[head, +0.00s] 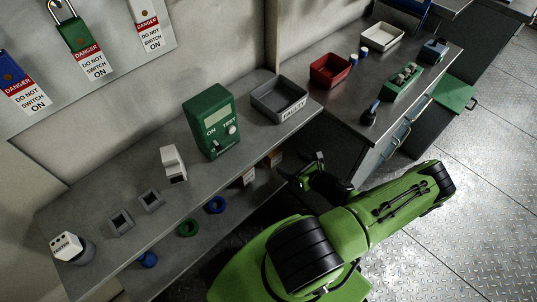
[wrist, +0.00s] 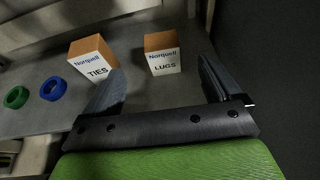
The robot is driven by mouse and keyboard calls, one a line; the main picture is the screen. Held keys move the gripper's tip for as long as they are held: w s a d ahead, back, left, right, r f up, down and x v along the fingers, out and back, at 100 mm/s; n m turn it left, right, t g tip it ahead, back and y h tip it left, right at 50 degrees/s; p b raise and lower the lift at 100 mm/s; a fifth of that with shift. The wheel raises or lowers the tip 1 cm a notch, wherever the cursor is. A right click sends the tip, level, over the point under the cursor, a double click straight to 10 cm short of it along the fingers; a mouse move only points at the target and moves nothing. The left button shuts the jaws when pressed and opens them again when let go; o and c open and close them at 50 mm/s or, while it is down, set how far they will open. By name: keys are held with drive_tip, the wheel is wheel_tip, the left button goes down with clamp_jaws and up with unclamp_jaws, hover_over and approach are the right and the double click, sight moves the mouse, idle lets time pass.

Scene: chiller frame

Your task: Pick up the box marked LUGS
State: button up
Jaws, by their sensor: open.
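The LUGS box (wrist: 163,65) is a small carton with a brown top and a white front marked Norquell LUGS. It stands upright on the lower shelf, ahead of my gripper (wrist: 160,78) and between the lines of its two fingers in the wrist view. My gripper is open and empty, apart from the box.
A like box marked TIES (wrist: 95,70) stands close left of LUGS, near the left finger. Green (wrist: 16,97) and blue (wrist: 53,89) rings lie further left. The upper shelf (head: 235,165) overhangs the boxes. A workbench (head: 350,100) stands right of the shelves.

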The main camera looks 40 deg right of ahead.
sight(276, 154)
drive_tip(key=b+x, duration=0.1)
drive_tip(key=x, duration=0.4)
drive_tip(key=b+x, duration=0.2)
drive_tip(key=x, duration=0.4)
drive_tip(key=shift+w+d+f, duration=0.1)
drive_tip(key=shift+w+f, duration=0.1)
drive_tip(key=shift+f, duration=0.15)
drive_tip(key=shift+r, duration=0.1)
drive_tip(key=c, duration=1.2)
